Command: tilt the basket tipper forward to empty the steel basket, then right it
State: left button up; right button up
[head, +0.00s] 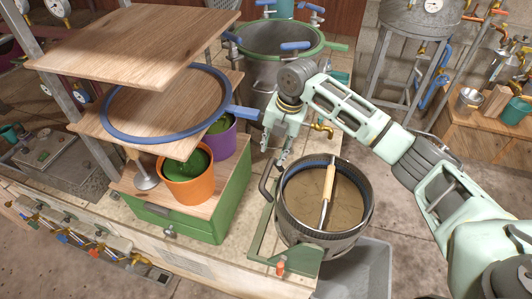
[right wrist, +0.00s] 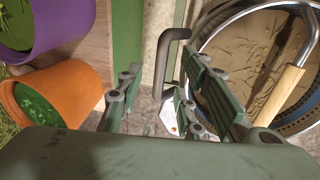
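The steel basket (head: 325,240), dark-rimmed and round, sits upright in the basket tipper's green frame (head: 262,236) at the table's right end. My right gripper (head: 281,160) is open and empty, just above and beside this handle. In the right wrist view its fingers (right wrist: 165,92) are spread, with the handle beyond them, apparently untouched. My left gripper is not in view.
An orange pot (head: 187,182) and a purple pot (head: 222,143) with green contents stand left of the gripper on a green box (head: 215,215). A pale grey bin (head: 365,272) is below the basket. A green-rimmed vat (head: 262,65) stands behind.

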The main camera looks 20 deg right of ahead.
aim_at(269, 166)
jog(key=f, duration=0.3)
jog(key=a+f+p, duration=0.1)
jog(key=shift+s+f, duration=0.3)
jog(key=shift+s, duration=0.05)
jog(key=shift+w+a+f, duration=0.1)
jog(key=shift+w+f, duration=0.05)
jog(key=shift+f, duration=0.35)
jog(key=shift+w+a+f, duration=0.1)
jog(key=shift+w+f, duration=0.05)
jog(key=shift+f, duration=0.45)
grip_shut()
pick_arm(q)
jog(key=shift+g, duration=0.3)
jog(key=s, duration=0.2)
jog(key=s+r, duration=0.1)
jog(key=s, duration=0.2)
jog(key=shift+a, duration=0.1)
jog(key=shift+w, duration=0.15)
pick_arm(e)
jog(key=shift+d, duration=0.1)
